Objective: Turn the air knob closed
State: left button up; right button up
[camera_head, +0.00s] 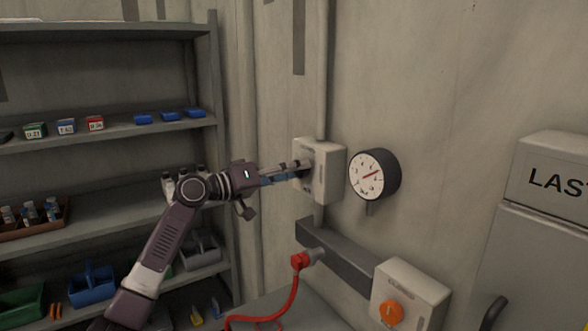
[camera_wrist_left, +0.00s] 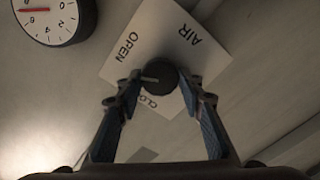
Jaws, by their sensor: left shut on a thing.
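The air knob (camera_wrist_left: 161,76) is dark and round. It sits on a pale box (camera_head: 328,178) on the wall, whose plate (camera_wrist_left: 178,40) reads AIR, OPEN and a partly covered "CLO…" in the left wrist view. My left gripper (camera_head: 301,171) reaches the front of this box from the left. It is shut on the knob, with one blue-padded finger on each side of it in the left wrist view (camera_wrist_left: 163,84). My right gripper is not in view.
A round gauge (camera_head: 367,175) with a red needle is right of the box. Below are a grey rail (camera_head: 340,252), a red plug and hose (camera_head: 297,262), and a box with an orange knob (camera_head: 391,312). Metal shelves (camera_head: 110,131) stand left, a grey cabinet (camera_head: 530,250) right.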

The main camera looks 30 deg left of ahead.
pick_arm(q)
jog(key=shift+a+n+p, duration=0.1)
jog(key=shift+n+p, duration=3.25)
jog(key=shift+n, duration=2.55)
jog(key=shift+f, duration=0.1)
jog(key=o, duration=1.2)
jog(key=shift+c, duration=0.2)
jog(key=v, duration=1.2)
